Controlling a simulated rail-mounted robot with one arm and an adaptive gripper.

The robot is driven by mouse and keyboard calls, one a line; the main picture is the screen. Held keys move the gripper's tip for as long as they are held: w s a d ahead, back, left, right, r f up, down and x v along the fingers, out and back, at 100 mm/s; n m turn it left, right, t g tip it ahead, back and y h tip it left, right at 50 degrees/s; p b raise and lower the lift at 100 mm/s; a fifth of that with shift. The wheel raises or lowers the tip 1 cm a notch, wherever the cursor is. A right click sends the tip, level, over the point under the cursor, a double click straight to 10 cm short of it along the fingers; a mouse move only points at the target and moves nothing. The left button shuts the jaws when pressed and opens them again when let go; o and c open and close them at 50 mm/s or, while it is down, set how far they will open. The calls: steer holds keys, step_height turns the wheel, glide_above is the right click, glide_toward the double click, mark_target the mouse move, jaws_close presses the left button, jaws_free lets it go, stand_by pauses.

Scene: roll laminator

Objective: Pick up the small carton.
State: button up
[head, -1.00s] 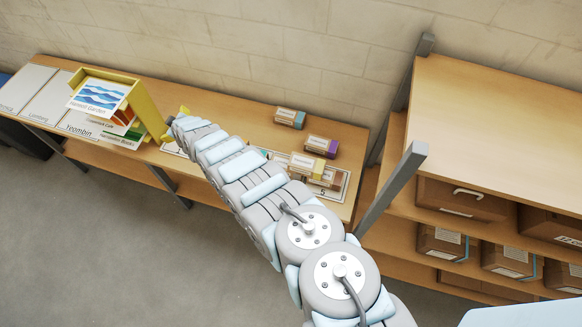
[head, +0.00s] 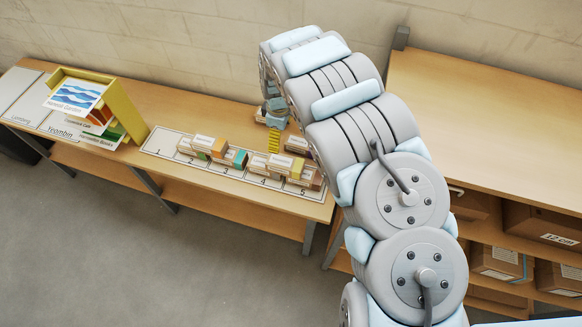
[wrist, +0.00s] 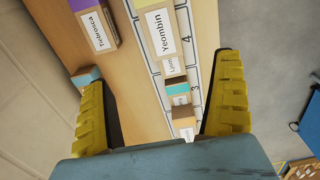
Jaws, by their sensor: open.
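My gripper (head: 273,138) points down over the bench, behind the numbered strip (head: 165,152). In the wrist view my gripper (wrist: 160,78) is open, with its yellow fingers wide apart and nothing held. Several small cartons stand on the strip; which one the task means I cannot tell. Off the strip are a purple-banded carton labelled Tetrosca (wrist: 95,25) and a blue-topped carton (wrist: 86,76), partly hidden by the left finger.
A yellow rack (head: 130,108) with printed signs stands at the bench's left. A wooden shelf unit (head: 480,125) with larger boxes stands to the right, behind my arm. A stone wall runs behind the bench. Bare bench top lies behind the strip's left half.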

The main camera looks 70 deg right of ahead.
steer(key=s, duration=0.1)
steer(key=b, duration=0.4)
glide_toward(285, 162)
steer(key=shift+d+f, duration=0.1)
steer(key=shift+f, duration=5.95)
steer(key=c, duration=1.3)
steer(key=shift+c, duration=0.2)
steer(key=shift+r+p, duration=0.1)
steer(key=shift+p, duration=0.2)
